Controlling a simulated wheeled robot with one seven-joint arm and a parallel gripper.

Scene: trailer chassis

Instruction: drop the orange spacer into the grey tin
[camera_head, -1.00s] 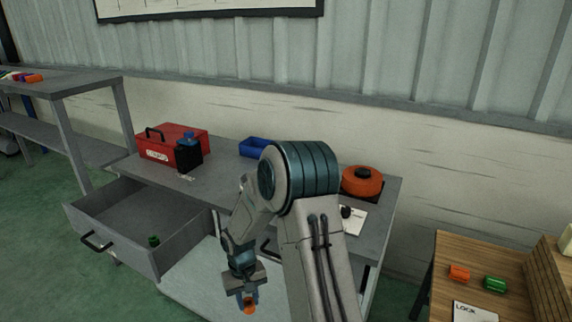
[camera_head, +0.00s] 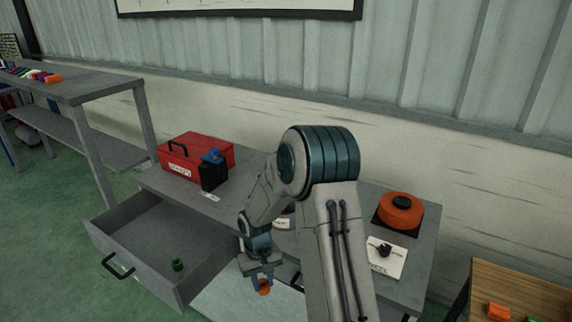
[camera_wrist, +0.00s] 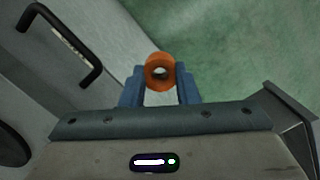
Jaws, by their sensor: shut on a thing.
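The orange spacer (camera_head: 264,291) is a short ring with a hole through it. My gripper (camera_head: 262,281) is shut on it and holds it in the air in front of the workbench, right of the open drawer. In the wrist view the spacer (camera_wrist: 149,72) sits between the two blue fingertips (camera_wrist: 160,88). A small can-like thing with a white label (camera_head: 283,222) stands on the bench, partly hidden by my arm. It may be the grey tin, but I cannot tell for sure.
The open drawer (camera_head: 127,254) holds a small green part (camera_head: 177,265). On the bench (camera_head: 160,186) are a red toolbox (camera_head: 208,153), a black-and-blue item (camera_head: 213,172) and an orange round thing (camera_head: 400,212). A wooden table (camera_head: 541,291) stands at right.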

